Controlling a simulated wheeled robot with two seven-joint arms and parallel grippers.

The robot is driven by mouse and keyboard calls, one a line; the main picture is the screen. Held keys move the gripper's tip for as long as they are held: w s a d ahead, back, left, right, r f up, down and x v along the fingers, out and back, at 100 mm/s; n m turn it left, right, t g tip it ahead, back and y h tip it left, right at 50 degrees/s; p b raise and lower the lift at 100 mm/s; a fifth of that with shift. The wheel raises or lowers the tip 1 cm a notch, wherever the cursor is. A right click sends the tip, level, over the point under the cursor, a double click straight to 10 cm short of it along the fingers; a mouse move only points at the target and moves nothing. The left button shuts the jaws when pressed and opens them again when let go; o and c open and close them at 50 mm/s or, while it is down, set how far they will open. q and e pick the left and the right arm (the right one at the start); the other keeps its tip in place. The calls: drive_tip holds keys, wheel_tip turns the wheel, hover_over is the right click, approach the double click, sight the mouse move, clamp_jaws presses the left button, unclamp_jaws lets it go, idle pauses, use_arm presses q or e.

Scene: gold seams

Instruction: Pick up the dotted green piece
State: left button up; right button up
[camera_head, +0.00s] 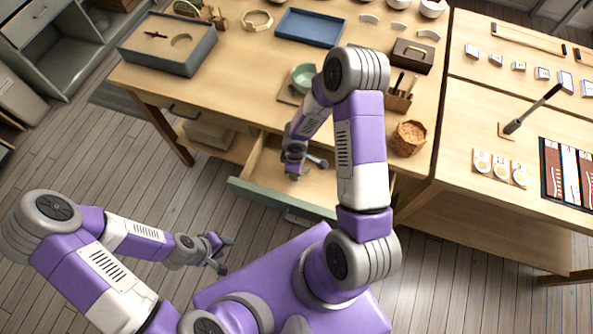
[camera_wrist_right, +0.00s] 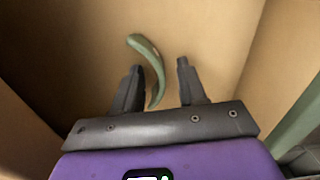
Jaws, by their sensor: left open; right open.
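A curved green piece (camera_wrist_right: 152,62) lies in the open drawer (camera_head: 262,193) and shows in the right wrist view. Its far end reaches beyond the fingertips, and its near end lies between the fingers, closer to the left one. I cannot make out clear dots on it. My right gripper (camera_head: 308,170) is inside the drawer, open and pointing down; in the right wrist view its jaws (camera_wrist_right: 160,65) are apart and not shut on the piece. In the head view I cannot make out the piece by the gripper. My left gripper (camera_head: 226,254) is open and empty above the floor.
The drawer's walls stand close around my right gripper, with the green front edge (camera_wrist_right: 300,115) at the right in the wrist view.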

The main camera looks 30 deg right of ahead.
drive_tip(key=shift+c, duration=0.4)
clamp_jaws()
drive_tip(key=shift+r, duration=0.15)
